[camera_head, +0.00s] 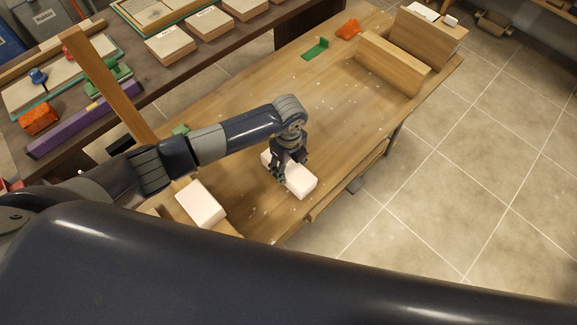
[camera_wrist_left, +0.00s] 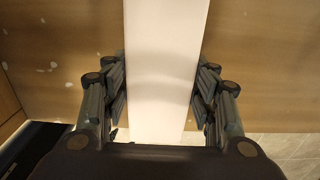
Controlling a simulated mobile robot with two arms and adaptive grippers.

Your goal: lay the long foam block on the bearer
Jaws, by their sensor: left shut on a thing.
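A pale white foam block (camera_head: 301,181) is in my left gripper (camera_head: 287,178), over the near part of the wooden workbench (camera_head: 335,103). In the left wrist view the long white block (camera_wrist_left: 165,60) runs between the two fingers of the left gripper (camera_wrist_left: 160,100), which are shut on its sides. I cannot tell whether its underside touches the bench. A second, shorter-looking white block (camera_head: 201,203) lies to the left, near the bench's near end. I cannot tell which wooden piece is the bearer. My right gripper is not in view.
Two upright wooden blocks or boxes (camera_head: 393,66) stand at the bench's far right end. A green piece (camera_head: 315,49) and an orange piece (camera_head: 349,30) lie near them. A dark shelf (camera_head: 190,77) with boxes is behind. The middle of the bench is mostly clear, with small flecks.

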